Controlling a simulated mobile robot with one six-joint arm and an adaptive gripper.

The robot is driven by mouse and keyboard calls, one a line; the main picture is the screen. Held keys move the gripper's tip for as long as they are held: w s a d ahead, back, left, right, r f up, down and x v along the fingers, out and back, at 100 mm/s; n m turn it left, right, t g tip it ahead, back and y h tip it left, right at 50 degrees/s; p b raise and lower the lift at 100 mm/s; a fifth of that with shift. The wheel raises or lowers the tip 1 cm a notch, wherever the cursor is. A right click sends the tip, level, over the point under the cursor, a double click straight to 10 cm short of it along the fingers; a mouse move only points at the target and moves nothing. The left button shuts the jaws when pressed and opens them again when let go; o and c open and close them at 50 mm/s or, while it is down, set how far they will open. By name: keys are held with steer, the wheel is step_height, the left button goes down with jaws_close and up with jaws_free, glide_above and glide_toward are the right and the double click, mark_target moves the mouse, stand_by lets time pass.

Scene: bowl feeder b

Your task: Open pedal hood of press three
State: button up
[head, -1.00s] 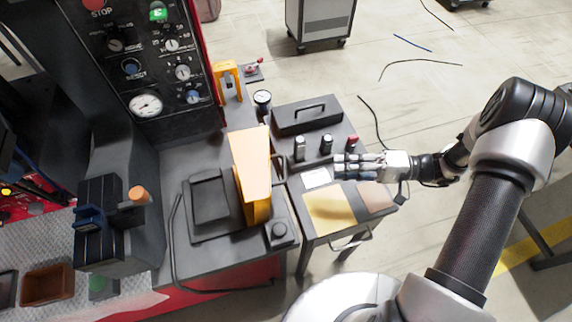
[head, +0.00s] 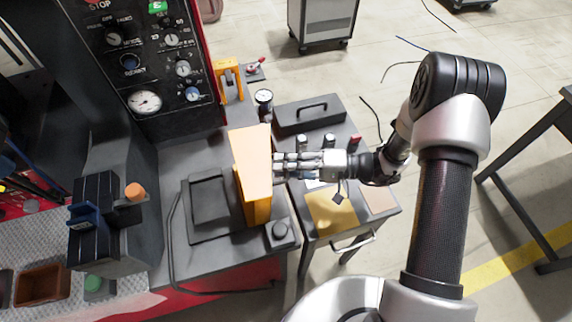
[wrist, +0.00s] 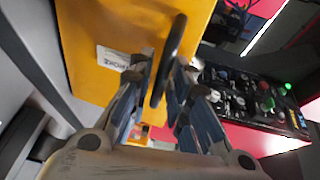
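The yellow-orange hood (head: 251,170) stands upright on the dark press table, beside a dark square plate. In the wrist view the yellow hood (wrist: 110,25) fills the upper middle, with a white label (wrist: 112,58) and a long black handle (wrist: 173,42). My gripper (head: 278,166) is at the hood's right side, level with its upper part. In the wrist view my gripper's fingers (wrist: 162,75) are apart, with the handle running between them. Whether either finger touches the handle cannot be told. In the head view the handle is hidden.
A side table (head: 379,196) with a black toolbox (head: 309,116) and small upright items lies under my forearm. A dark box with a round button (head: 279,231) sits in front of the hood. The control panel (head: 130,60) rises behind left.

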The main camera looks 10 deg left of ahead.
jaws_close()
stand_by(0.6)
